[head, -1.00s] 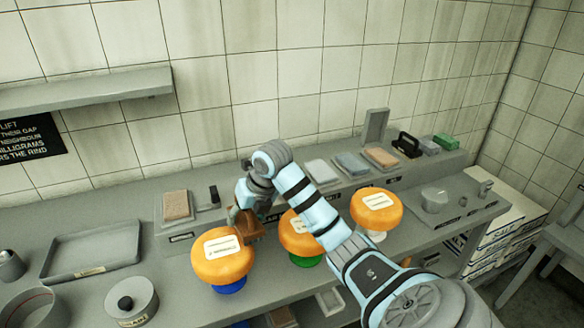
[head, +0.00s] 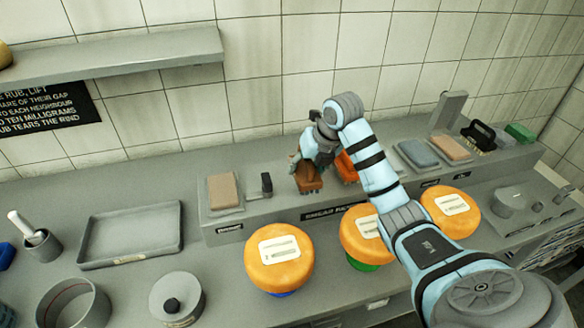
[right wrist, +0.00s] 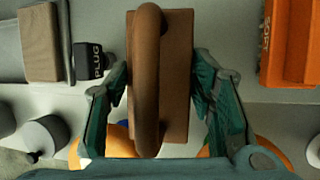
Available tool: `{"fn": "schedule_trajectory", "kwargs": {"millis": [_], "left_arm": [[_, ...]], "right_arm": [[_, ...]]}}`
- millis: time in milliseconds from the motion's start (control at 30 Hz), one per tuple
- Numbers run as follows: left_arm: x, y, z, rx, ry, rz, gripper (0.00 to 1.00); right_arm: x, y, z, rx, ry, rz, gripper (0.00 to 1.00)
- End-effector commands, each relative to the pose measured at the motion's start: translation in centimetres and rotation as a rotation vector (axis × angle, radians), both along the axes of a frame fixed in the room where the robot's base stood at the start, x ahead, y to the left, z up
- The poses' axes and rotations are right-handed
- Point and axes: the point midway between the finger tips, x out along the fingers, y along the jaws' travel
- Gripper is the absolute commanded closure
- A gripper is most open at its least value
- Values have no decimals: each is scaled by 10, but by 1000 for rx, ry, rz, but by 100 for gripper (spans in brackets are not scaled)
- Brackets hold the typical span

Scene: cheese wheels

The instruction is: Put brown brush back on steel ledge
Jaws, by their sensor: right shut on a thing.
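The brown brush (head: 308,182) has a brown block with an arched handle, and it also shows in the right wrist view (right wrist: 174,75). My right gripper (head: 308,160) is shut on the brush, its fingers on both sides of the block in the right wrist view (right wrist: 160,90). In the head view the brush appears over the steel ledge (head: 265,212), between a small dark block and an orange brush. I cannot tell whether the brush touches the ledge. My left gripper is not in view.
On the ledge are a tan block (head: 223,191), a dark plug piece (head: 266,184), an orange brush (head: 346,167) and a blue-grey block (head: 417,152). Orange cheese wheels (head: 279,258) stand in front. An empty grey tray (head: 130,233) lies at left.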

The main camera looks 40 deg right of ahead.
Motion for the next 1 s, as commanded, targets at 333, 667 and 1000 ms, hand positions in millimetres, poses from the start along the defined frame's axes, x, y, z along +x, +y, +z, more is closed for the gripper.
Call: {"fn": "schedule_trajectory", "kwargs": {"millis": [333, 667, 1000], "left_arm": [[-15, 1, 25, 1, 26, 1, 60], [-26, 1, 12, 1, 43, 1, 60], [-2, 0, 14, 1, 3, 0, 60]], "right_arm": [[36, -42, 145, -13, -6, 13, 73], [49, -40, 30, -9, 16, 18, 73], [50, -39, -38, -8, 13, 19, 73]]}}
